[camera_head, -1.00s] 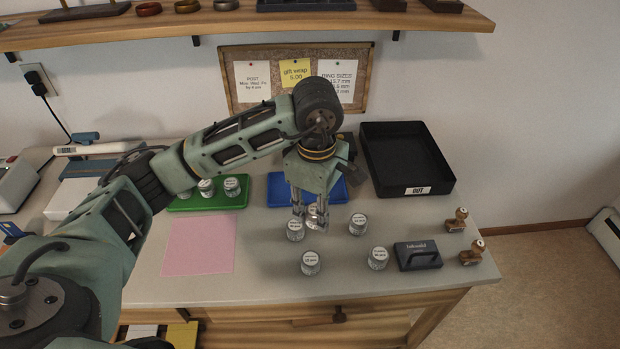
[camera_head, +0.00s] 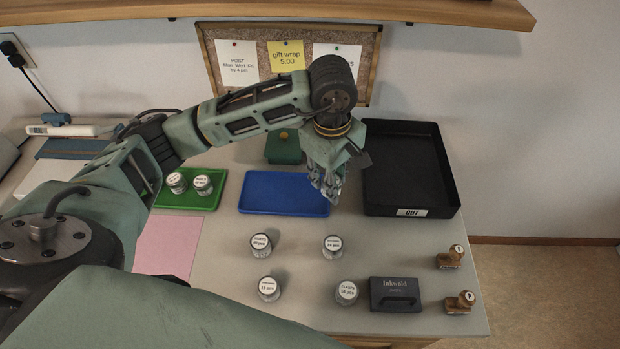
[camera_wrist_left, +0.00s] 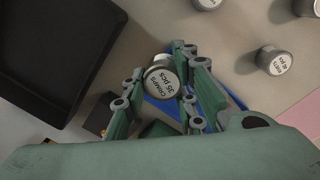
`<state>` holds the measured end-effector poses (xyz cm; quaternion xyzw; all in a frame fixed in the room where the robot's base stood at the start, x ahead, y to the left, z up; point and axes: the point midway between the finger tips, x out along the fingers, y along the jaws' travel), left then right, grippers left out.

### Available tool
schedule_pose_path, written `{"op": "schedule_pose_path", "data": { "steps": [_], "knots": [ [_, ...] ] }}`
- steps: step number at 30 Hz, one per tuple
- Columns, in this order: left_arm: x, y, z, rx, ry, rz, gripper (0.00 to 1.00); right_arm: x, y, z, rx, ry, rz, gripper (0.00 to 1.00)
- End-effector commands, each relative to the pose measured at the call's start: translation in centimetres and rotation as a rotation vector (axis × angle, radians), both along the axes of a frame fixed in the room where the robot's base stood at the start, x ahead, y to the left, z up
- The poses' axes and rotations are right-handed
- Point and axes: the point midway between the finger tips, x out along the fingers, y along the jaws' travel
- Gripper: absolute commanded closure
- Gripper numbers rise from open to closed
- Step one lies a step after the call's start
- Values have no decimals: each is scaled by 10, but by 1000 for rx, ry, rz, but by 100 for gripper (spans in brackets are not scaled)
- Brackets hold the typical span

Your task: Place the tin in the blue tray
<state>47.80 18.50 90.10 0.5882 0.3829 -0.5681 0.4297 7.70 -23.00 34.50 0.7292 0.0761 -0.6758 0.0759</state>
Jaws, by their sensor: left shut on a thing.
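My left gripper (camera_head: 327,186) is above the table at the right end of the blue tray (camera_head: 284,192), beside the black OUT tray. The held tin is hard to make out in the head view. The blue tray's visible surface is empty, and its edge shows behind the fingers in the wrist view (camera_wrist_left: 165,113). More labelled tins stand on the table, such as one at the front (camera_head: 269,288). My right gripper is not in view.
A black OUT tray (camera_head: 411,213) stands right of the blue tray. A green tray (camera_head: 190,200) with tins lies to the left, a dark green box (camera_head: 283,148) behind. An Inkwald pad (camera_head: 395,293) and two stamps (camera_head: 451,257) are at the front right.

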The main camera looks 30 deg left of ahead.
Motion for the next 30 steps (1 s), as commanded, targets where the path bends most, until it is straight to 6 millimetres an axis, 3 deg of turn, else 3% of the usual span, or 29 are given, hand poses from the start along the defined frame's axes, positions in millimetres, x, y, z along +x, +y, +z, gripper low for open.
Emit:
{"op": "schedule_pose_path", "data": {
  "steps": [3, 9, 14, 22, 30],
  "knots": [
    [8, 27, -14, 2, 4, 7, 100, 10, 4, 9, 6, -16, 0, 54],
    [17, 51, -31, 0, 1, 2, 100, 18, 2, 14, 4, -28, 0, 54],
    [19, 55, -39, -1, 0, 0, 100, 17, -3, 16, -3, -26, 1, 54],
    [18, 54, -73, -1, 3, 0, 100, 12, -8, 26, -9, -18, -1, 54],
    [19, 54, -76, 0, -1, -1, 100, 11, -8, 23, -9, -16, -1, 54]
  ]
}}
